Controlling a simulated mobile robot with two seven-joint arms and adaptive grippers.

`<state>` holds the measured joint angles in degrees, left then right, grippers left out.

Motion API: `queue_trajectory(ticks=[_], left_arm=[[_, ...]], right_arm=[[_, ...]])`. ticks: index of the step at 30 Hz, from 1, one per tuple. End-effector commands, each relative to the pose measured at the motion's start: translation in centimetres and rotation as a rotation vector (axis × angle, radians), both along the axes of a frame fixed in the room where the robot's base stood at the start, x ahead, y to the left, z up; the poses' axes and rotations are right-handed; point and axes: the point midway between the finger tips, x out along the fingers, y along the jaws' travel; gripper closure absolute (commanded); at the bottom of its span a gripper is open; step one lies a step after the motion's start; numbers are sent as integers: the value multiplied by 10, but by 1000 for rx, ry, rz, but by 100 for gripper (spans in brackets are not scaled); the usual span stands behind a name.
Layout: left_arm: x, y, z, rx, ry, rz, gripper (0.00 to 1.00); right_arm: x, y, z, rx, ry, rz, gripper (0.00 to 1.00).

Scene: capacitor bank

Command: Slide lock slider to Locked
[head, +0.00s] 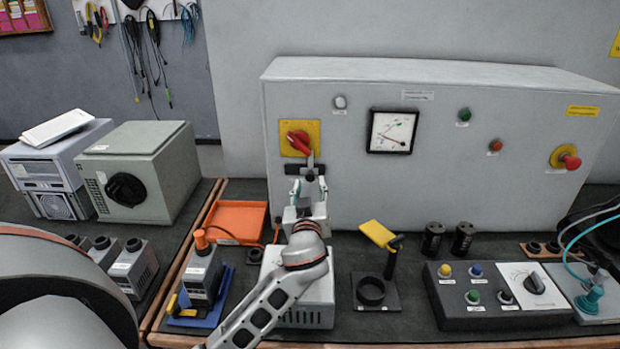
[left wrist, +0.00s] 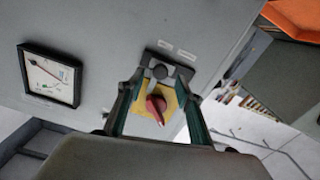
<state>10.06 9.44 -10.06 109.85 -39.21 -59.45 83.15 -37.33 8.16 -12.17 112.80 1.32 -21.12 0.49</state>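The lock slider is a dark plate with a round black knob (left wrist: 160,72), on the grey cabinet's front. In the head view the dark plate (head: 298,169) shows just below the red rotary handle (head: 299,140) on its yellow plate. In the left wrist view the red handle (left wrist: 156,106) shows between my fingers. My left gripper (head: 309,180) is in front of the slider. In the left wrist view its fingers (left wrist: 159,77) are spread, one on each side of the knob, with gaps visible. I cannot tell which position the slider is in; its labels are too small to read.
The grey cabinet (head: 470,130) carries a dial meter (head: 392,131) and a red emergency knob (head: 566,158). On the bench are an orange tray (head: 237,221), a yellow-tagged padlock stand (head: 375,290) and a button box (head: 490,295). A grey-green box (head: 140,170) stands left.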

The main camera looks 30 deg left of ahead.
Motion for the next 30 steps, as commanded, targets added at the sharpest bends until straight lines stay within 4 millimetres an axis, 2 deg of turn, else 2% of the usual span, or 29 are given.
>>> queue_trajectory(ticks=[3,9,19,20,21,24,30], left_arm=[[16,11,2,3,0,1,65],[34,20,0,0,1,-1,65],[37,23,-1,-1,2,-1,65],[37,23,-1,-1,2,-1,67],[37,23,-1,-1,2,-1,78],[37,23,-1,-1,2,-1,100],[35,25,-1,-4,2,-1,100]], right_arm=[[0,0,0,1,2,-1,100],[-1,-1,-1,0,6,-1,100],[0,0,0,2,4,-3,100],[0,0,0,2,4,-3,100],[0,1,0,3,3,-3,100],[1,1,2,3,1,-4,100],[2,1,3,5,-3,-3,100]])
